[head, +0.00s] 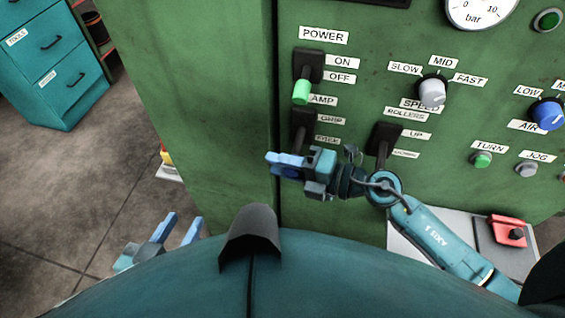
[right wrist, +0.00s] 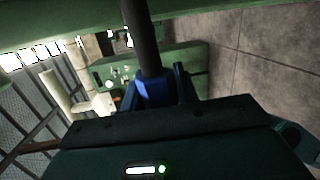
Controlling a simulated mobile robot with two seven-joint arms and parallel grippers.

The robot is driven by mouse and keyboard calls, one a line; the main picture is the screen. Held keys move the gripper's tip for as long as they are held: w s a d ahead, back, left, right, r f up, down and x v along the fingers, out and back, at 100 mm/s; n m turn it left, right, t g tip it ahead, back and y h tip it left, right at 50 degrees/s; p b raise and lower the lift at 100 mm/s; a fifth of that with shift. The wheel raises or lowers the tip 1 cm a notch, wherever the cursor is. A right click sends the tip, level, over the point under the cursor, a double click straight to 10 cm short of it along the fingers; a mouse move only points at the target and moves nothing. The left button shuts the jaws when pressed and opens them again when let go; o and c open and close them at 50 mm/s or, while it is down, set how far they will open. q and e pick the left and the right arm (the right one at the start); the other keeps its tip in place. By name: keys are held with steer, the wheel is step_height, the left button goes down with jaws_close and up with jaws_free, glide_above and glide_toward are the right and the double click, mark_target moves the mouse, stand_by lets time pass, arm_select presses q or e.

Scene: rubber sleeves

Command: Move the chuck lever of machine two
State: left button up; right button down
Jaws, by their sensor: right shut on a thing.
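The chuck lever (head: 302,127) is a dark lever on the green machine panel, below the power lever and beside small labels that seem to read GRIP and FREE. My right gripper (head: 285,164) is at its lower end and covers the handle in the head view. In the right wrist view, the dark shaft of the lever (right wrist: 140,38) runs down between the blue fingers (right wrist: 157,88), which are shut on it. My left gripper (head: 176,230) is low at the left, its two blue fingers apart and empty.
The power lever (head: 302,88) with a green tip is just above. A rollers lever (head: 383,142), a speed knob (head: 432,92) and a blue air knob (head: 547,114) sit to the right. A red box (head: 508,231) stands lower right. A teal cabinet (head: 52,62) stands on open floor at left.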

arm_select(q)
steer(key=shift+w+d+f, duration=0.15)
steer(key=shift+d+f, duration=0.05)
steer(key=shift+f, duration=0.05)
arm_select(e)
steer(key=shift+f, duration=0.15)
steer(key=c, duration=1.1)
jaws_free()
steer(key=shift+o, duration=0.2)
